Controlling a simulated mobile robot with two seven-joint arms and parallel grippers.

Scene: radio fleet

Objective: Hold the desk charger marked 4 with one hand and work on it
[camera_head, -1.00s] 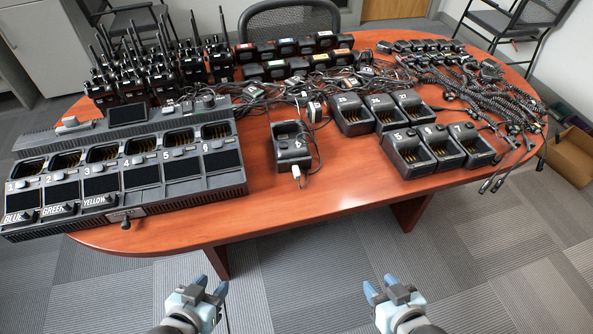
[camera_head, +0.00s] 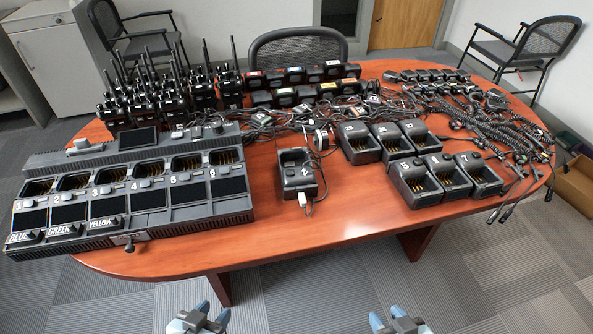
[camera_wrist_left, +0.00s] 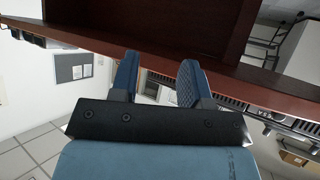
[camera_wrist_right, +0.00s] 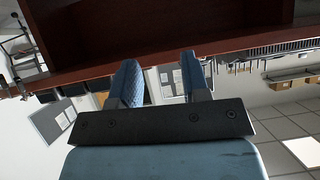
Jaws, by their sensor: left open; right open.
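The desk charger marked 4 (camera_head: 297,174) is a small black single-slot unit. It stands alone near the middle of the table, with a white plug and cable at its front edge. My left gripper (camera_head: 213,312) is open and empty, below and in front of the table's front edge. My right gripper (camera_head: 387,314) is open and empty, also in front of the table and to the right. Both are well apart from the charger. The left wrist view shows its spread fingers (camera_wrist_left: 157,80), and the right wrist view shows its spread fingers (camera_wrist_right: 166,82).
A large multi-slot charger (camera_head: 130,195) fills the table's left side. Several radios (camera_head: 165,90) stand behind it. More single chargers (camera_head: 443,178) sit to the right, with coiled cords (camera_head: 480,120) beyond. Cables tangle behind charger 4. Bare tabletop (camera_head: 330,220) lies in front of it.

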